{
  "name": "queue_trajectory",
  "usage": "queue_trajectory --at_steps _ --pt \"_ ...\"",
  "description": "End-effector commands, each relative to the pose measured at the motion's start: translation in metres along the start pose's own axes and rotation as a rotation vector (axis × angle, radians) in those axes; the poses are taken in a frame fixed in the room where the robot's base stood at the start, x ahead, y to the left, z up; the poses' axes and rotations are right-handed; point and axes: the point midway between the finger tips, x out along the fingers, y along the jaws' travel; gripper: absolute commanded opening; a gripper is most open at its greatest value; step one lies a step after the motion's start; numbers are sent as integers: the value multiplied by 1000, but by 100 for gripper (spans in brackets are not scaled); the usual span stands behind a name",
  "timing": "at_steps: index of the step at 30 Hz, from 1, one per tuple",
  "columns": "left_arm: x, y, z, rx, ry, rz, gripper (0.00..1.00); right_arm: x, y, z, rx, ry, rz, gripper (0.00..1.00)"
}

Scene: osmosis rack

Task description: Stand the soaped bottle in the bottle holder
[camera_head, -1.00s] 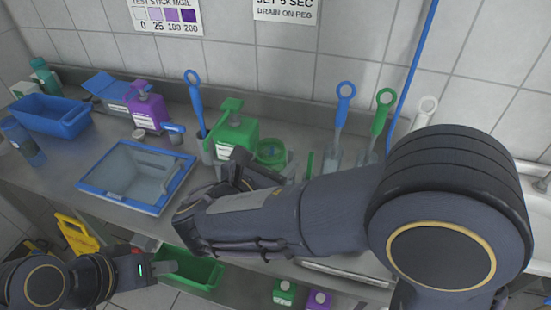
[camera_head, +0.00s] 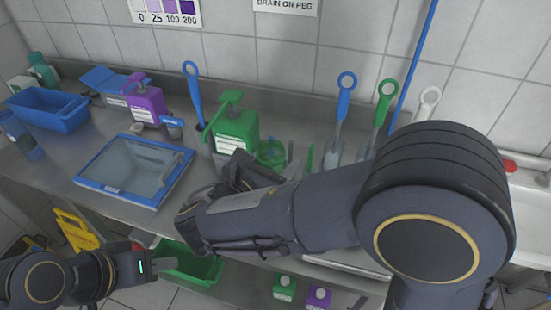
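My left gripper (camera_head: 152,264) is at the lower left, in front of the counter and beside a green bin; its fingers are small, and I cannot tell whether they are apart. My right arm crosses the picture from the right. Its gripper (camera_head: 243,174) is over the counter, in front of a green pump dispenser (camera_head: 236,133). The forearm and wrist hide its fingertips and anything between them. I cannot make out a soaped bottle. A green round item (camera_head: 271,152) stands just behind the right gripper; I cannot tell whether it is the bottle holder.
A blue-rimmed basin (camera_head: 112,190), a purple pump dispenser (camera_head: 146,103) and a blue tub (camera_head: 48,107) are on the left. Blue (camera_head: 345,92) and green (camera_head: 386,98) brushes stand behind my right arm. The green bin (camera_head: 192,266) and yellow object (camera_head: 75,229) are below the counter edge.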

Motion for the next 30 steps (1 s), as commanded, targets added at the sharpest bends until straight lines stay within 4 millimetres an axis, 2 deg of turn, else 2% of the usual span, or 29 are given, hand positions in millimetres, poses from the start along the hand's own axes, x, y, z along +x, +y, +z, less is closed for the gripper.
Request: queue_trajectory --at_steps 4,17,30 --pt "4 -2 2 0 0 0 36 2 0 -8 0 0 0 20" --pt "6 -2 3 0 0 0 36 2 0 -10 0 0 0 20" --pt "17 -8 9 0 0 0 36 6 0 -31 0 0 0 20"
